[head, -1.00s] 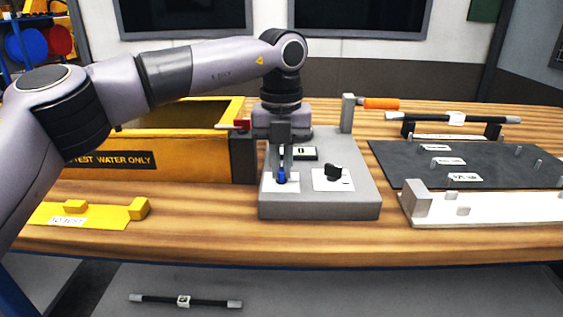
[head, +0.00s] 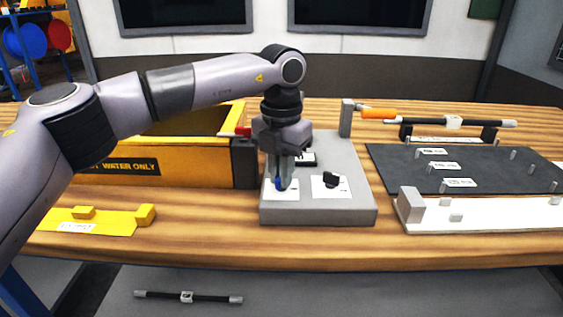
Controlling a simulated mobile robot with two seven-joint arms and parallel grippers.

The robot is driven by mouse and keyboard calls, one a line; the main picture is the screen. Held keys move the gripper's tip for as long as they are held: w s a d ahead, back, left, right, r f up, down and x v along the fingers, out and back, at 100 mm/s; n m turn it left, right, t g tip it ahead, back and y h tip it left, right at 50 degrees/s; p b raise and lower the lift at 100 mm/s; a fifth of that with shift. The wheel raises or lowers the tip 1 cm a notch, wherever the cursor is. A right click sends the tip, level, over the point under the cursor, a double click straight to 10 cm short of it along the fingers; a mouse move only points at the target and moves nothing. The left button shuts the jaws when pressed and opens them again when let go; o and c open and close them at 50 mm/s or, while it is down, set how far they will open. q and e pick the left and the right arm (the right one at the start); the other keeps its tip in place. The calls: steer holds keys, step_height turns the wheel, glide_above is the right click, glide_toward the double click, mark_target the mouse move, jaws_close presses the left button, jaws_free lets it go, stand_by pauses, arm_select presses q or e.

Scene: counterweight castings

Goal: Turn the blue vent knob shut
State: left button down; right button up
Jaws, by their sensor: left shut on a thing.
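The blue vent knob (head: 279,184) stands on a white label plate at the left front of the grey panel block (head: 318,214). My left gripper (head: 283,183) points straight down over it, shut on the knob, with its fingers covering much of it. The knob's exact angle is hard to read behind the fingers. A black knob (head: 331,180) sits on its own white plate to the right, apart from the gripper. My right gripper is not in view.
A yellow water trough (head: 200,170) stands left of the block. An orange-handled lever (head: 378,113) is behind it. A dark pegged board (head: 430,167) and a white fixture (head: 480,215) lie right. A yellow fixture (head: 105,222) is at front left. A black bar (head: 190,297) lies below the table.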

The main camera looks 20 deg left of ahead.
arm_select(q)
steer(key=shift+r+m+p, duration=0.15)
steer(key=shift+m+p, duration=0.25)
steer(key=shift+m, duration=0.6)
steer(key=shift+m+p, duration=0.35)
steer(key=shift+m, duration=0.55)
steer(key=m+p, duration=0.1)
steer(key=m, duration=0.1)
steer(key=shift+m, duration=0.4)
steer(key=m+p, duration=0.1)
steer(key=m, duration=0.4)
steer(key=shift+m, duration=0.3)
steer(key=c, duration=1.2)
jaws_free()
steer(key=shift+r, duration=3.45)
